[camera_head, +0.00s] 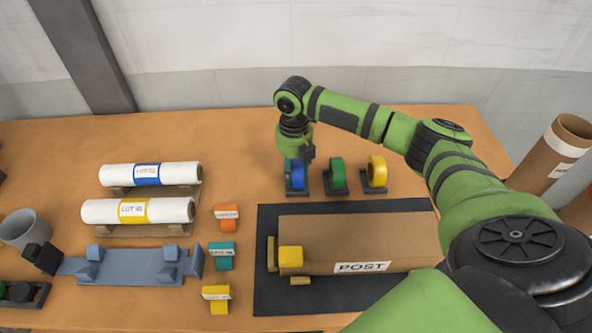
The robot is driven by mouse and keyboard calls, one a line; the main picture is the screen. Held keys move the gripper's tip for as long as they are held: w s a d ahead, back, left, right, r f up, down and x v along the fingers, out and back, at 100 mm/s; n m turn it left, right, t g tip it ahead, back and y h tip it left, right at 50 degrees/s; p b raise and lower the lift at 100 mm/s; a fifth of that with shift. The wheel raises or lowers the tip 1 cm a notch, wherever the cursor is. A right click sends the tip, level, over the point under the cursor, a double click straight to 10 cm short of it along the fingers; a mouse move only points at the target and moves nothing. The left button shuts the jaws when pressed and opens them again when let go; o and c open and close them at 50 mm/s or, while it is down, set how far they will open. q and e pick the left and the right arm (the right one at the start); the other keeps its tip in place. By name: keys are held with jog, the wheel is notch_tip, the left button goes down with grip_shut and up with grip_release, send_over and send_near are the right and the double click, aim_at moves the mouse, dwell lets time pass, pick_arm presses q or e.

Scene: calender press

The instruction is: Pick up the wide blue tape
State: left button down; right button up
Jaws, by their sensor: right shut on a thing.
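The blue tape (298,175) stands upright on a small dark base at the back of the table, leftmost in a row of three rolls. My right gripper (295,160) points down over it and is shut on it; the arm comes in from the right. The gripper's fingers partly cover the tape's left side and top. A green tape (337,174) and a yellow tape (376,171) stand on their own bases just to its right. My left gripper is not in view.
A brown box marked POST (350,235) lies on a dark mat (275,300) in front of the tapes. Two white rolls (175,174) lie on pallets at left. Orange, teal and yellow labelled pieces (221,255) stand between. Table is clear behind the rolls.

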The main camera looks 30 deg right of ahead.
jog(key=shift+r, duration=0.15)
jog(key=shift+r, duration=0.2)
jog(key=r+b, duration=0.1)
jog(key=r, duration=0.2)
jog(key=shift+s+d+r+b, duration=0.15)
jog(key=shift+d+r+b, duration=0.1)
jog(key=shift+b, duration=0.1)
jog(key=s+d+r+b, duration=0.2)
jog(key=s+d+r, duration=0.2)
jog(key=s, duration=0.6)
notch_tip(320, 180, up, 3)
jog(key=shift+s+f, duration=0.1)
jog(key=shift+s, duration=0.15)
jog(key=o, duration=0.5)
jog(key=c, duration=0.4)
jog(key=shift+a, duration=0.1)
